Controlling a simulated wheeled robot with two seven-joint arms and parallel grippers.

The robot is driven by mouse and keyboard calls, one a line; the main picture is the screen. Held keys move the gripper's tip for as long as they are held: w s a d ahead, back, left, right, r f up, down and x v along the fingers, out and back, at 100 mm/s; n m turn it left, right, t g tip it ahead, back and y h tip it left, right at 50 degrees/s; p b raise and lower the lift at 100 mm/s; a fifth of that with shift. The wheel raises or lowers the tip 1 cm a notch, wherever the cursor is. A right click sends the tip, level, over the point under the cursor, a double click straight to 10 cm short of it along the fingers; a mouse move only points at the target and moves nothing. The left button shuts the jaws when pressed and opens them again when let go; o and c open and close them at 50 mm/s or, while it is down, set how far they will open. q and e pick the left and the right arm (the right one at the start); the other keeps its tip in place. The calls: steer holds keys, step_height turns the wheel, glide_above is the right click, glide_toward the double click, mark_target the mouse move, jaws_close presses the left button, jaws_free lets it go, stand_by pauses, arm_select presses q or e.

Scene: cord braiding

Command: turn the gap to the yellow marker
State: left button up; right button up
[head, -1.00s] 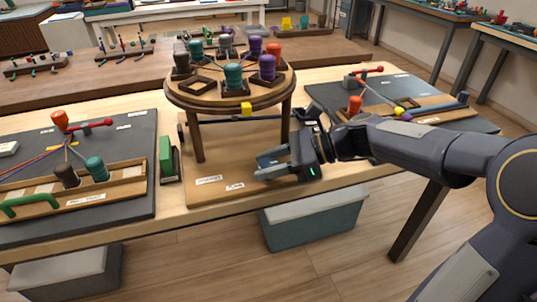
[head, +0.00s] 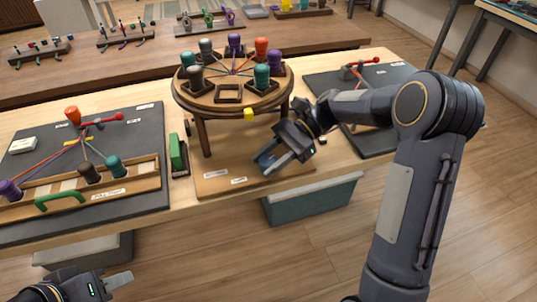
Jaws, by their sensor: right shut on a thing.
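The round braiding disk (head: 212,98) stands on wooden legs and carries teal, grey, orange and purple bobbins in slots around its top. The gap, an empty square slot (head: 229,93), is at the disk's front. The yellow marker (head: 249,113) sits at the front edge, a little right of the gap and below it. My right gripper (head: 267,163) is low in front of the disk's right leg, pointing down-left. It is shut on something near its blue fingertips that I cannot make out. My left gripper (head: 112,285) is at the bottom left, away from the table and partly cut off.
A dark board (head: 140,140) at left holds bobbins, cords and a green handle (head: 62,200). A green block (head: 178,152) stands beside the disk's base. Another dark board (head: 385,85) lies at right, partly behind my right arm. A grey bin (head: 310,203) is under the table.

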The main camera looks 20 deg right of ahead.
steer(key=shift+f, duration=0.1)
stand_by(0.3)
steer(key=o, duration=1)
steer(key=shift+p+v, duration=0.5)
steer(key=shift+v, duration=3.4)
